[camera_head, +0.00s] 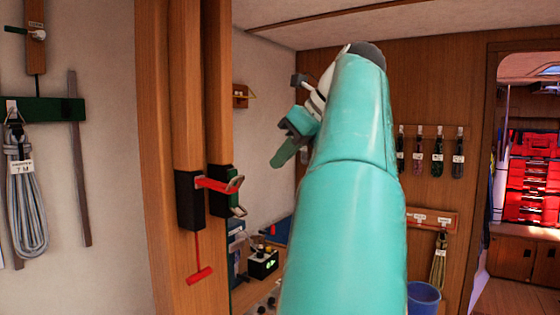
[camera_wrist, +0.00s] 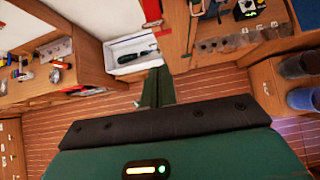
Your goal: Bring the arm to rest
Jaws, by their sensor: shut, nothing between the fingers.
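My teal arm (camera_head: 345,220) rises through the middle of the head view and bends over at the top. My gripper (camera_head: 280,160) hangs to the left of the upper arm, in the air, with its dark green fingers pointing down and left. In the wrist view my gripper (camera_wrist: 158,72) is shut, its fingers together and empty. Beyond the fingertips lies a white bin (camera_wrist: 112,48) with a dark-handled tool in it. The fingers appear apart from it.
A wooden post (camera_head: 185,100) with a red lever stands left of my arm. A coiled grey line (camera_head: 27,215) hangs on the left wall. Coils hang on the back panel (camera_head: 428,85). A blue bucket (camera_head: 423,297) is at lower right. The plank floor (camera_wrist: 50,120) is open.

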